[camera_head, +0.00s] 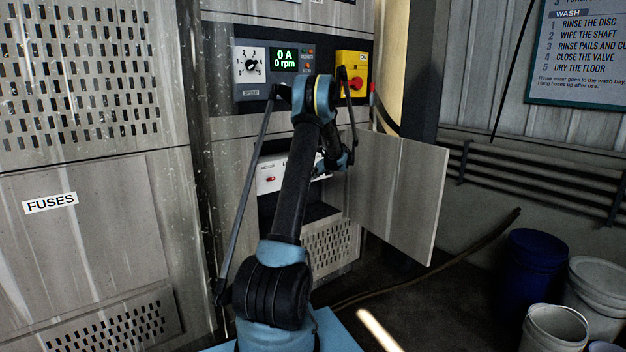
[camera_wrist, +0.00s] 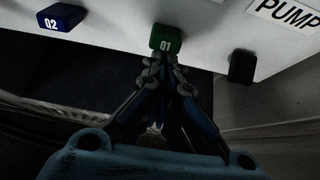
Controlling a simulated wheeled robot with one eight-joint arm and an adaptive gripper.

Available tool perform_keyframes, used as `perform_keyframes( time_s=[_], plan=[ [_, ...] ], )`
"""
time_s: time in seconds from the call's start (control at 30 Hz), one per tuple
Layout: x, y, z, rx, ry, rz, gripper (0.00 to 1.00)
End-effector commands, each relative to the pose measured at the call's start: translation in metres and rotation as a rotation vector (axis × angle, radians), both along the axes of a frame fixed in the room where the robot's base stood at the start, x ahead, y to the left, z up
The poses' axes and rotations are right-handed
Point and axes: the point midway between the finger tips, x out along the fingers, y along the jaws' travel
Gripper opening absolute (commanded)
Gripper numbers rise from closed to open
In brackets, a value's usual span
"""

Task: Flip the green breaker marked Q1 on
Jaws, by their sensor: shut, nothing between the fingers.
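The green breaker marked Q1 (camera_wrist: 163,38) shows at the top middle of the wrist view, on a pale panel. My gripper (camera_wrist: 168,72) is shut and empty, its fingertips just below Q1 in the picture. I cannot tell whether they touch it. In the head view the white breaker panel (camera_head: 268,178) sits in an open recess of the cabinet. My arm hides most of it, and Q1 and the gripper tips cannot be made out there.
A blue breaker marked Q2 (camera_wrist: 61,17) is left of Q1, and a dark block (camera_wrist: 242,67) is right, under a PUMP label (camera_wrist: 290,12). The cabinet door (camera_head: 395,195) stands open to the right. Pails (camera_head: 555,328) stand on the floor at right.

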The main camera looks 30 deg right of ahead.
Motion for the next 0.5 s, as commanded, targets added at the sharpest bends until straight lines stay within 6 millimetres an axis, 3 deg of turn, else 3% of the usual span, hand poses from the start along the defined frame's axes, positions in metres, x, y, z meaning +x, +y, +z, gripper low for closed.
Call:
perform_keyframes(
  time_s=[0.33, 0.5],
  plan=[
    [0.001, 0.001, 0.001, 0.001, -0.003, -0.001, 0.00],
    [-0.001, 0.001, -0.010, 0.002, -0.002, 0.002, 0.00]
  ],
)
